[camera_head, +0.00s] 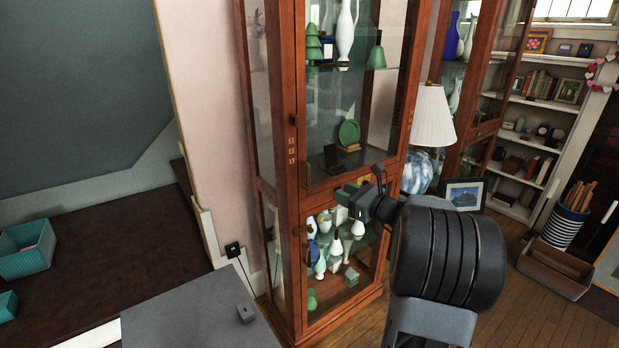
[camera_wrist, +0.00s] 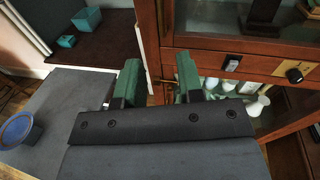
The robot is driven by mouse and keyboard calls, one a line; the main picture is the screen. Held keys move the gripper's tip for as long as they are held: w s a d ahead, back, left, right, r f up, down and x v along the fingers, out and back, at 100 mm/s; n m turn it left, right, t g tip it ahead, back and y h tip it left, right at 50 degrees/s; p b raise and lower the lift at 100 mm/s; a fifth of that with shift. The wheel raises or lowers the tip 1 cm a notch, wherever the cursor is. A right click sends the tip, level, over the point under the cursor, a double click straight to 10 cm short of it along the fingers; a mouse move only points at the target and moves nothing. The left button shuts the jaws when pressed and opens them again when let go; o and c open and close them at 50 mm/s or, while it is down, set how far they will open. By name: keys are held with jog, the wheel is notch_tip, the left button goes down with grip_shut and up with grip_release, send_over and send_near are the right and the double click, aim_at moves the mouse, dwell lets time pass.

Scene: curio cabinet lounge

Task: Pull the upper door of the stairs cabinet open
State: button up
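The tall brown wooden cabinet (camera_head: 283,215) has glass panels and stands at the center of the head view. Its upper door (camera_head: 302,90) is a wood-framed glass panel that looks closed. In the wrist view, the lower part of the upper door (camera_wrist: 240,46) is at upper right. A wooden rail below it bears a black knob (camera_wrist: 294,75) and a small dark fitting (camera_wrist: 232,62). My gripper (camera_head: 352,192) is in front of the cabinet near that rail. In the wrist view my gripper (camera_wrist: 158,78) has its green fingers apart with nothing held between them.
Vases and figurines stand behind the glass. A lower glass door (camera_head: 330,310) is below. A lamp (camera_head: 433,118) and a framed picture (camera_head: 464,194) stand to the right. A grey surface (camera_head: 195,312) is at lower left. Wooden floor (camera_head: 520,315) shows at right.

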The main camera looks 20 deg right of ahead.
jog(key=m, duration=0.1)
jog(key=p, duration=0.1)
send_over(309, 190)
jog(key=shift+w+d+r, duration=0.2)
jog(key=shift+r, duration=0.15)
jog(key=shift+c, duration=0.4)
grip_shut()
